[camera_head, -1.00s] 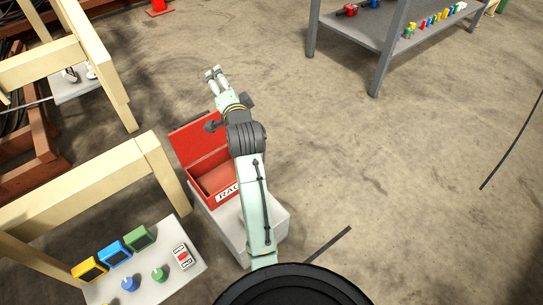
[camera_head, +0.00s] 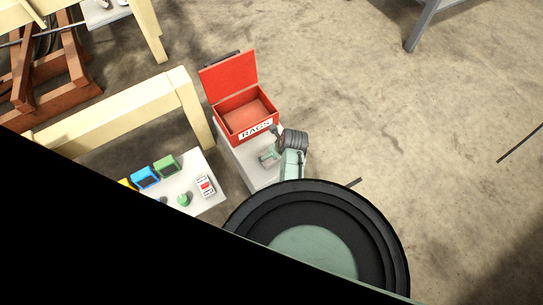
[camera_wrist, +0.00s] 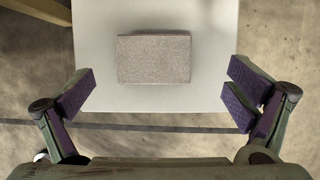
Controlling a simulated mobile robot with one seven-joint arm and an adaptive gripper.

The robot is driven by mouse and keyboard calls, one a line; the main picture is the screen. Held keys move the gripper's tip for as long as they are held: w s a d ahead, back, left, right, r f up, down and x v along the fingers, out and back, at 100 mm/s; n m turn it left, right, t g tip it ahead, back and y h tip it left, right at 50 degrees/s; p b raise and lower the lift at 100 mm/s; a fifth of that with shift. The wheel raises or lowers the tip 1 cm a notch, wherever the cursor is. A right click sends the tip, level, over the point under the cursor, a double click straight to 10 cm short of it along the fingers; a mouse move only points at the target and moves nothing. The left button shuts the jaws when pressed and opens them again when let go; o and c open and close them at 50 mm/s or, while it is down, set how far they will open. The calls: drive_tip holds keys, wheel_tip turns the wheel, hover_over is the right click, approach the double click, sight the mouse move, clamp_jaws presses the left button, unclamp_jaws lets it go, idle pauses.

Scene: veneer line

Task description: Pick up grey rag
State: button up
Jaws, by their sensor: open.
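In the wrist view a grey rag (camera_wrist: 154,59), a flat rectangular block shape with a speckled surface, lies on a white stand top (camera_wrist: 207,88). My gripper (camera_wrist: 157,98) is open and empty, with its two purple-padded fingers spread wide to either side below the rag in the picture. The rag is apart from both fingers. In the head view my arm and gripper are over the white stand (camera_head: 238,162), in front of the red box, and the rag cannot be made out there.
An open red box labelled RAGS (camera_head: 232,122) stands at the back of the stand. A cream-framed table (camera_head: 122,112) and a white panel with coloured devices (camera_head: 212,205) are to the left. A grey table leg (camera_head: 420,28) is at the top right. The floor to the right is mostly clear.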

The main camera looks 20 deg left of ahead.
drive_tip(key=shift+s+x, duration=0.25)
drive_tip(key=shift+x, duration=1.25)
drive_tip(key=shift+s+x, duration=0.2)
drive_tip(key=shift+x, duration=1.35)
drive_tip(key=shift+a, duration=0.1)
drive_tip(key=shift+c, duration=0.4)
drive_tip(key=c, duration=1.2)
drive_tip(key=shift+r, duration=0.15)
